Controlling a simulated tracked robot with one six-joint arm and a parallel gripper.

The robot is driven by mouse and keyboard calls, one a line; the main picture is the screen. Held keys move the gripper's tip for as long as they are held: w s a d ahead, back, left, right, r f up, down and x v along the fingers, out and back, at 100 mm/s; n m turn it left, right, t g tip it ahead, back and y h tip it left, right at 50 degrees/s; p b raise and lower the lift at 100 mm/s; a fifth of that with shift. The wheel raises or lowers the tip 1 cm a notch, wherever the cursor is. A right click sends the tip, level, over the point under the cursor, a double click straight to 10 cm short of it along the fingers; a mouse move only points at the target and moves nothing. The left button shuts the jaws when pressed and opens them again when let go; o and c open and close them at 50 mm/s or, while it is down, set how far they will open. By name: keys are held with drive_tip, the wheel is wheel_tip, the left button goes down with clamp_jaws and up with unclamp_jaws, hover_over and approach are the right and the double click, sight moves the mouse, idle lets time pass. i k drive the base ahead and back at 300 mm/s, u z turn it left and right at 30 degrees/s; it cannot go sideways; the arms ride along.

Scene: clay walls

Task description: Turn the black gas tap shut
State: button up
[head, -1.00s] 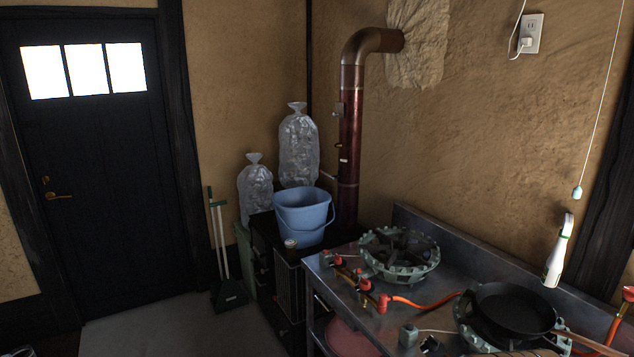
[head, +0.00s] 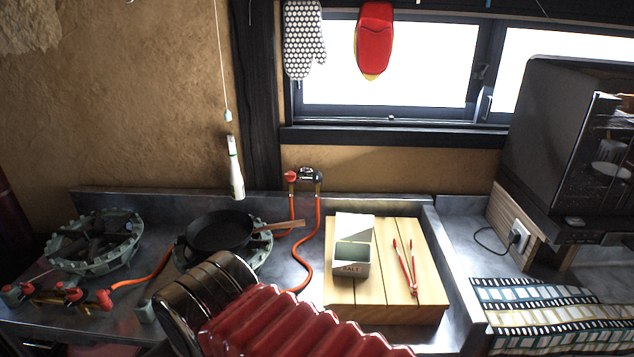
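The gas tap stands at the back of the steel counter, low against the clay wall under the window's left end. It has a black part (head: 309,174) on the right and a red knob (head: 291,177) on the left, on brass-coloured fittings. Orange hoses (head: 318,225) run down from it to the counter. The exact angle of the black handle is too small to tell. My arm, with red bellows and dark rings, crosses the bottom of the head view, in front of the counter. My gripper's fingers do not show.
A black pan (head: 221,232) sits on a burner left of the tap, its wooden handle pointing toward the hoses. A wooden board (head: 411,283) with a salt box (head: 351,258) and red tongs (head: 405,268) lies right.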

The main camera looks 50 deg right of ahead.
sight(317, 176)
drive_tip(key=z, duration=1.55)
